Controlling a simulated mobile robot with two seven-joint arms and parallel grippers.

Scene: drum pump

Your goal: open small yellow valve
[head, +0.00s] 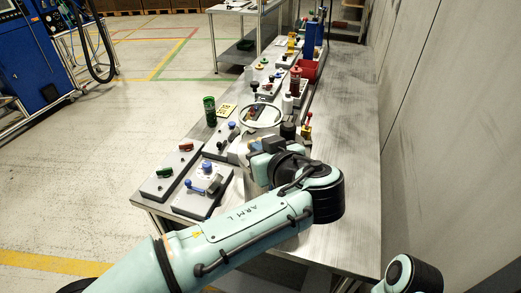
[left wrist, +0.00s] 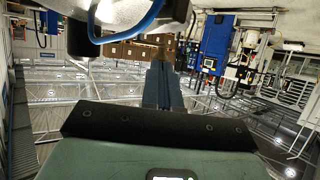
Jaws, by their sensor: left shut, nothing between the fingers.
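A small valve-like fitting with yellow and red parts (head: 306,127) stands on the long bench, just beyond my left wrist in the head view. I cannot tell for sure whether it is the small yellow valve. My left gripper (head: 255,153) is low over the bench beside a pale round vessel (head: 260,117), largely hidden by my wrist. In the left wrist view its blue-grey fingers (left wrist: 161,88) are together and hold nothing. No valve shows clearly there. My right gripper is out of view; only part of that arm shows at the lower right.
The long grey bench (head: 345,170) has free room along its right side, next to a wall. Panels with a blue knob (head: 207,166) and a green knob (head: 166,171) lie at its near left. A green cylinder (head: 210,110) and a red bin (head: 308,70) stand farther back.

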